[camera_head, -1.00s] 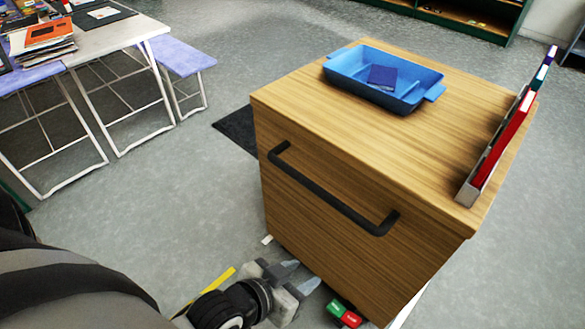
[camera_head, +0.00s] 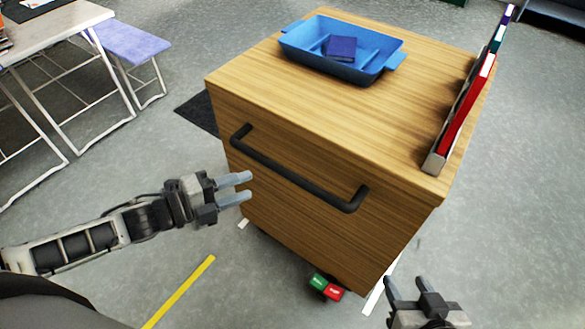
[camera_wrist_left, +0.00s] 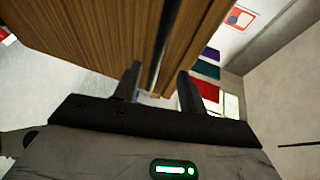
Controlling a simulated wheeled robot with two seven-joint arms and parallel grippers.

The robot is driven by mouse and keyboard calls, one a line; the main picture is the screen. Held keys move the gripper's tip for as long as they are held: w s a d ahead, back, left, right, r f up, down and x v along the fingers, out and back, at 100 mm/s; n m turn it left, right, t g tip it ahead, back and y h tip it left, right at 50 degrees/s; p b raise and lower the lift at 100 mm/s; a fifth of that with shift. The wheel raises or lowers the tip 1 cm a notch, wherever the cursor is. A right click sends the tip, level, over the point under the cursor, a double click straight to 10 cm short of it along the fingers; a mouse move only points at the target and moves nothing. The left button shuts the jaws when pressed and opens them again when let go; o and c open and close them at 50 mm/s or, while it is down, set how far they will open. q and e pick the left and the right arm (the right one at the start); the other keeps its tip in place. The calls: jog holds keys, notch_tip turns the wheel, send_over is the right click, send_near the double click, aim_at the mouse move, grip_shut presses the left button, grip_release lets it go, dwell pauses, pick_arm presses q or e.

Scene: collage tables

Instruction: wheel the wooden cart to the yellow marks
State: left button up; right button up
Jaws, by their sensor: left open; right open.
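The wooden cart (camera_head: 320,215) stands in the middle of the head view, with a black bar handle (camera_head: 300,180) across its near face. My left gripper (camera_head: 243,187) is open in front of the cart's near face, left of and below the handle, with nothing between its fingers. In the left wrist view, my left gripper's fingers (camera_wrist_left: 160,85) point toward the wooden cart (camera_wrist_left: 90,35). My right gripper (camera_head: 408,288) is open at the lower right, near the cart's right corner, and empty. A yellow mark (camera_head: 180,292) lies on the floor at the lower left.
A blue tray (camera_head: 365,72) holding a dark blue book (camera_head: 341,48) and a rack of upright binders (camera_head: 465,112) stand on the cart top. A green and red pedal (camera_head: 325,287) sits low at the cart's base. White floor strips lie nearby. A table and bench (camera_head: 130,42) stand at left.

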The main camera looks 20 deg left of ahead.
pick_arm(q)
jog(key=x, duration=1.3)
jog(key=shift+f, duration=0.15)
grip_shut()
